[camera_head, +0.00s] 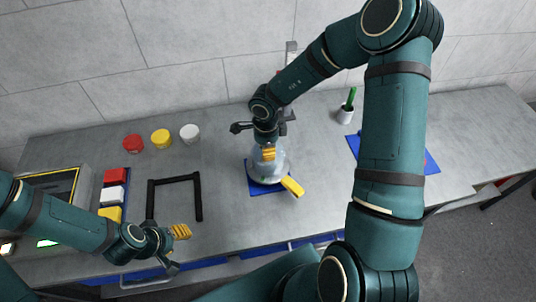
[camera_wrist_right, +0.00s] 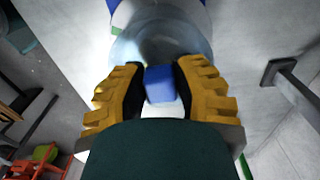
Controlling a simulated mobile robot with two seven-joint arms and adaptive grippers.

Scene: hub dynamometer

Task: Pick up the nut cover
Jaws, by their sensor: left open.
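I cannot single out the nut cover for sure. A clear, rounded dome (camera_head: 270,170) stands on a blue mat (camera_head: 262,190) at mid-table, with a yellow block (camera_head: 292,186) at its front right. My right gripper (camera_head: 268,153) points down at the top of the dome. In the right wrist view its yellow fingers (camera_wrist_right: 160,88) are apart, with a blue block-like shape (camera_wrist_right: 160,84) between them. Whether they touch it is unclear. The dome (camera_wrist_right: 158,42) shows beyond the fingertips. My left gripper (camera_head: 178,250) is open and empty near the table's front edge.
Red (camera_head: 133,143), yellow (camera_head: 161,138) and white (camera_head: 190,133) round tubs stand at the back left. A black frame (camera_head: 198,198) and red, white and yellow boxes (camera_head: 111,195) lie left. A cup with a green item (camera_head: 346,112) stands back right.

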